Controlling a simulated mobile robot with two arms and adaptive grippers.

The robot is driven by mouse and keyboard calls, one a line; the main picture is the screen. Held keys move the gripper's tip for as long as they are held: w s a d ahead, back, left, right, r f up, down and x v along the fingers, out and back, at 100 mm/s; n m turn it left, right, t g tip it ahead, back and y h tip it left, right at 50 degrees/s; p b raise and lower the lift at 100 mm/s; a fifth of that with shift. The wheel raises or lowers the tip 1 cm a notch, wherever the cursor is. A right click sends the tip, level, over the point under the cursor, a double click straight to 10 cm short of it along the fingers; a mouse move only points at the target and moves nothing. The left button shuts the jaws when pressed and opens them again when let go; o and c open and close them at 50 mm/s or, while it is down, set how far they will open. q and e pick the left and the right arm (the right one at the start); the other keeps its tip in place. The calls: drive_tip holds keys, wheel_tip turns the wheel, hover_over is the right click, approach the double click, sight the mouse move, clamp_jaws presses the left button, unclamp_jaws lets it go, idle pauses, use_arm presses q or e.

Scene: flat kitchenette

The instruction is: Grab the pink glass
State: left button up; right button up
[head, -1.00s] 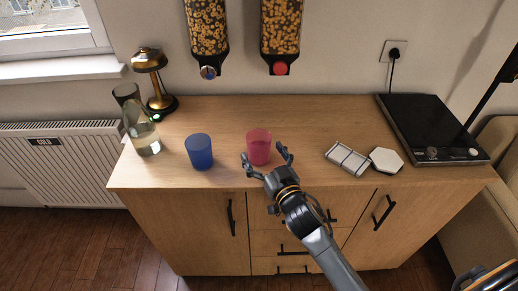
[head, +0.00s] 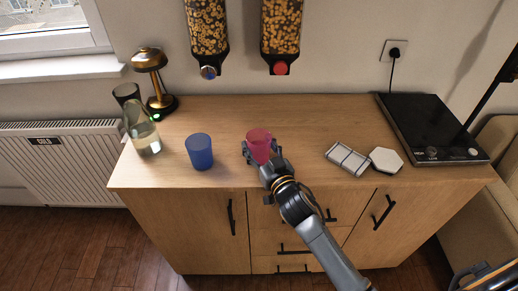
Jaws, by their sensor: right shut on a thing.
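The pink glass (head: 259,144) stands on the wooden cabinet top near its front edge, in the middle of the head view. My right gripper (head: 261,154) reaches in from the front right. Its fingers are shut on the pink glass, one on each side, low on its wall. The fingers hide part of the lower glass, so I cannot tell whether its base touches the top. My left gripper is not in view.
A blue glass (head: 199,151) stands to the left. A bottle (head: 143,132), a dark glass and a brass lamp (head: 152,64) stand further left. A white tray (head: 347,159), a white hexagonal piece (head: 386,160) and a black hob (head: 432,128) are right. Two dispensers hang above.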

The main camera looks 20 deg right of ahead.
drive_tip(key=shift+r, duration=0.1)
drive_tip(key=shift+r, duration=1.3)
drive_tip(key=s+r, duration=0.1)
drive_tip(key=r, duration=0.1)
drive_tip(key=s+r, duration=0.3)
drive_tip(key=r, duration=0.1)
drive_tip(key=shift+s+a+p, duration=0.1)
drive_tip(key=shift+s+p, duration=0.3)
drive_tip(key=shift+s+a+r+b, duration=0.1)
drive_tip(key=shift+s+r, duration=0.6)
drive_tip(key=shift+s, duration=0.8)
drive_tip(key=shift+s+a+r+b, duration=0.15)
drive_tip(key=shift+s+r, duration=0.55)
drive_tip(key=shift+s, duration=0.85)
drive_tip(key=shift+s+r+b, duration=0.1)
drive_tip(key=shift+s+r, duration=0.6)
drive_tip(key=shift+s, duration=0.8)
